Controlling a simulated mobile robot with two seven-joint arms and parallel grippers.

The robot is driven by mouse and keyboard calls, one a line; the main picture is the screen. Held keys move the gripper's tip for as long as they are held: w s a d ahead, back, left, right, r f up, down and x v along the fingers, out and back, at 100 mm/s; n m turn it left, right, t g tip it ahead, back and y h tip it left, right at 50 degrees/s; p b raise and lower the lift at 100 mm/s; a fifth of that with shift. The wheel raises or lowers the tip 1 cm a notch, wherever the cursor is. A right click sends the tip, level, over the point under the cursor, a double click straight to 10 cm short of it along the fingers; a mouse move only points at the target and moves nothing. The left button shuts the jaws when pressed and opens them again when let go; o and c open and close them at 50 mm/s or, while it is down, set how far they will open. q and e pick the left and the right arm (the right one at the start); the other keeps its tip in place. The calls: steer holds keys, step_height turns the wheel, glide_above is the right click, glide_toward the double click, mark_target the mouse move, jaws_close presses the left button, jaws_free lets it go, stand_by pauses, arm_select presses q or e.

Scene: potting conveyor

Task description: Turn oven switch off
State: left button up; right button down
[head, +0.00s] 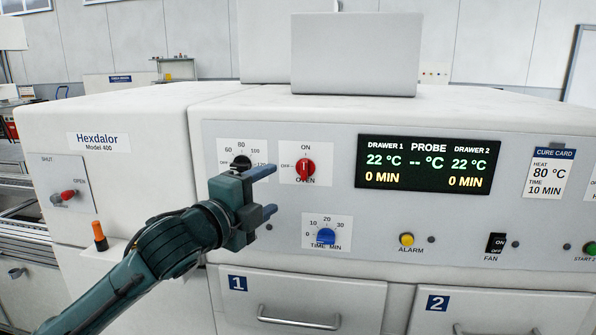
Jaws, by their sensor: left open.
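The oven switch is a red rotary knob (305,170) on a white plate labelled OVEN, with ON above it and OFF to its left. Its raised grip stands upright, in line with ON. My left gripper (267,193) is open and empty, in front of the panel, to the left of the knob and a little below it. Its two fingers point right, one above the other, and appear apart from the knob. The gripper hides part of the black temperature dial (241,161). My right gripper is out of view.
The blue timer knob (326,237) sits below the oven switch. The lit display (427,163) reads 22 °C for both drawers. A yellow alarm button (407,239) and a black fan switch (496,243) are further right. Drawer 1's handle (299,320) juts out below.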

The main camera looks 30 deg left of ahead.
mark_target(302, 172)
arm_select(q)
steer(key=w+p, duration=0.1)
steer(key=w, duration=0.6)
steer(key=w+p, duration=0.1)
steer(key=w, duration=0.3)
steer(key=shift+d+p, duration=0.25)
steer(key=shift+p, duration=0.1)
steer(key=shift+c, duration=0.3)
steer(key=shift+f, duration=0.1)
steer(key=c, duration=0.9)
